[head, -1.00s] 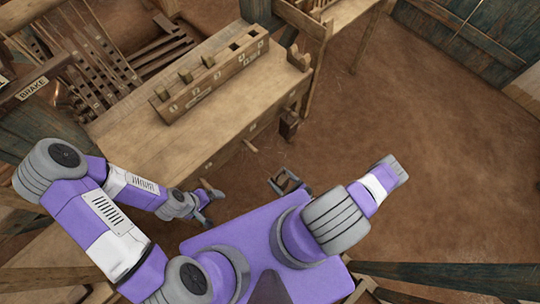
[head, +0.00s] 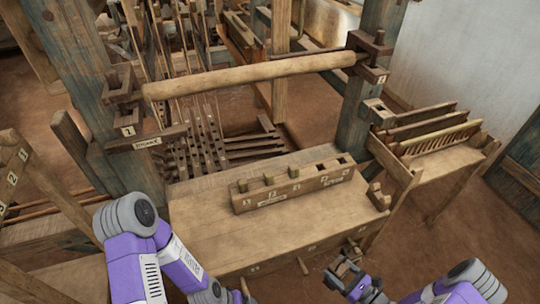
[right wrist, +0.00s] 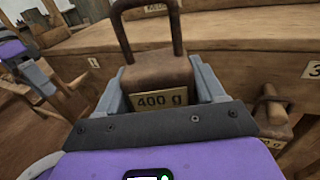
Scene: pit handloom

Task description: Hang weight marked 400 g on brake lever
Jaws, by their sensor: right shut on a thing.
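The brown weight marked 400 g (right wrist: 157,72) is between the fingers of my right gripper (right wrist: 160,95), upright, with its loop handle up and its label facing the wrist camera. In the head view my right gripper (head: 346,281) is low, in front of the bench, with the dark weight (head: 344,268) in it. The brake lever (head: 170,135) is a short wooden bar with a BRAKE plate, by the left loom post, under the left end of the round beam. No weight shows on it. My left gripper (head: 236,296) is at the bottom edge of the head view, its fingers unclear.
The bench (head: 220,225) lies between my arms and the loom. A numbered wooden block (head: 292,188) with square holes and pegs stands on it. The round beam (head: 250,75) spans two posts. Another weight (right wrist: 274,118) is at right in the wrist view. Brown floor is free at lower right.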

